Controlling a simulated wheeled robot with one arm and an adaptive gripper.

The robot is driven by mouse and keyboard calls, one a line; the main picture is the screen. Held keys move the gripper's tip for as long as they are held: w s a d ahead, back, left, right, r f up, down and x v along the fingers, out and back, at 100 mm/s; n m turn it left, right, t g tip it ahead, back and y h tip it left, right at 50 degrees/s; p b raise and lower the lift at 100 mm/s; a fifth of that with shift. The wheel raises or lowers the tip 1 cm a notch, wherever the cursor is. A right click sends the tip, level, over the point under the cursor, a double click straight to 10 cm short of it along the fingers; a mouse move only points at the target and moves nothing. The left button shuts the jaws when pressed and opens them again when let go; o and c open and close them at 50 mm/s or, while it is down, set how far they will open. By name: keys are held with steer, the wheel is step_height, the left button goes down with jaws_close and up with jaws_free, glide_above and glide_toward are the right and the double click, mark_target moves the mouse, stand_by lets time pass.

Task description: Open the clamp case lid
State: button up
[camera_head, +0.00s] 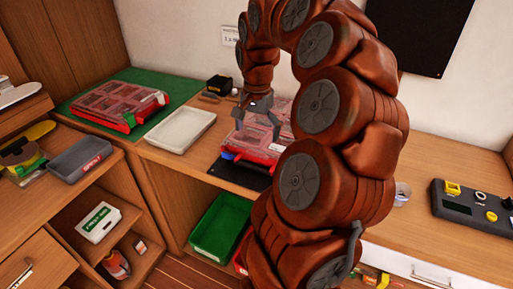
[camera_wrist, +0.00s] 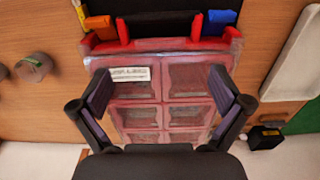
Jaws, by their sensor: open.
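A red case with a clear compartmented lid (camera_head: 240,149), which looks like the clamp case, sits on a black mat on the worktop, partly hidden by my arm. In the wrist view its lid (camera_wrist: 162,112) looks shut and flat, with a white label (camera_wrist: 129,73). Two red latches stand on the front edge (camera_wrist: 160,45), with an orange piece (camera_wrist: 99,27) and a blue piece (camera_wrist: 221,20) at its ends. My gripper (camera_head: 262,130) points down over the lid.
A second red clear-lidded case (camera_head: 117,104) lies on a green mat to the left. A pale empty tray (camera_head: 181,129) stands between the cases. A small black box (camera_head: 220,85) is behind. A black panel with yellow parts (camera_head: 475,207) is at right. A green bin (camera_head: 220,225) sits below.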

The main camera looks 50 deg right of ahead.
mark_target(257, 151)
steer(key=shift+f+p, duration=0.65)
steer(key=shift+f, duration=2.45)
steer(key=shift+c, duration=0.3)
steer(key=shift+s+r, duration=0.1)
jaws_close()
